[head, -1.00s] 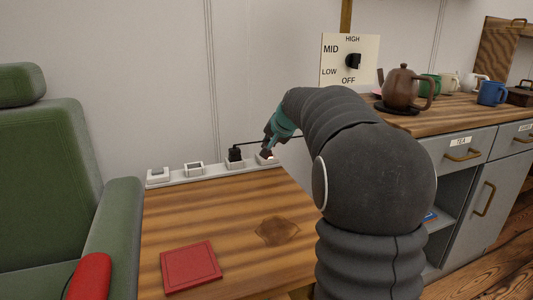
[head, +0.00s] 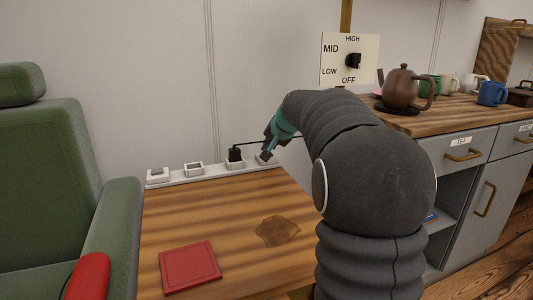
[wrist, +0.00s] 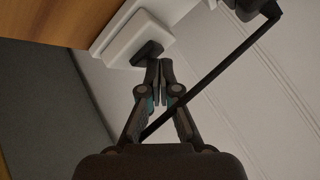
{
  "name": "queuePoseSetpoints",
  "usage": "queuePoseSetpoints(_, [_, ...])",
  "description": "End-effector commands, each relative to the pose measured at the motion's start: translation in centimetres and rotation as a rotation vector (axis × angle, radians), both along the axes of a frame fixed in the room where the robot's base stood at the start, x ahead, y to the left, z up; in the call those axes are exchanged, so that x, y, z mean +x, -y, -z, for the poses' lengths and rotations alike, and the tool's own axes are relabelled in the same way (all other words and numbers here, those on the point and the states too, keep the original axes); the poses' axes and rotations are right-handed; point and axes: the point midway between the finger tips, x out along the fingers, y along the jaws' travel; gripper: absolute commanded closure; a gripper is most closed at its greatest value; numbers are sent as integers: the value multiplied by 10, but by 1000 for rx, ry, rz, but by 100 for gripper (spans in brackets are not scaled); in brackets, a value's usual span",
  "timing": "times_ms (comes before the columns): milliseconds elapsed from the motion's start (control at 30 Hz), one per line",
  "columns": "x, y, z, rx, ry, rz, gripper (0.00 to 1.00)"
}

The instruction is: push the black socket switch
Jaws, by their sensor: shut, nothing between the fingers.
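The black socket switch (wrist: 147,53) shows in the wrist view as a small dark rocker on a white socket block (wrist: 131,39). In the head view the right-end socket (head: 262,161) is partly hidden by my gripper (head: 266,155), and its switch cannot be made out. My gripper (wrist: 160,66) is shut and empty, its fingertips together beside the switch's edge. I cannot tell whether they touch it.
A black plug (head: 235,153) with a cable stands in the socket just left of my gripper; the cable (wrist: 215,78) crosses the wrist view. Further sockets (head: 194,168) line the white strip. A red book (head: 190,267) lies on the wooden tabletop (head: 215,212).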

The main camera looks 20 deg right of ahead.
Motion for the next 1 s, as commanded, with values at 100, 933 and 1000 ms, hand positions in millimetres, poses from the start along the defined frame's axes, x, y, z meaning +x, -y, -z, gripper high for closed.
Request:
queuePoseSetpoints(100, [0, 0, -6, 0, 0, 0, 100])
queuePoseSetpoints(933, [0, 0, -44, 0, 0, 0, 100])
queuePoseSetpoints(1000, [0, 0, -50, -1, 0, -1, 100])
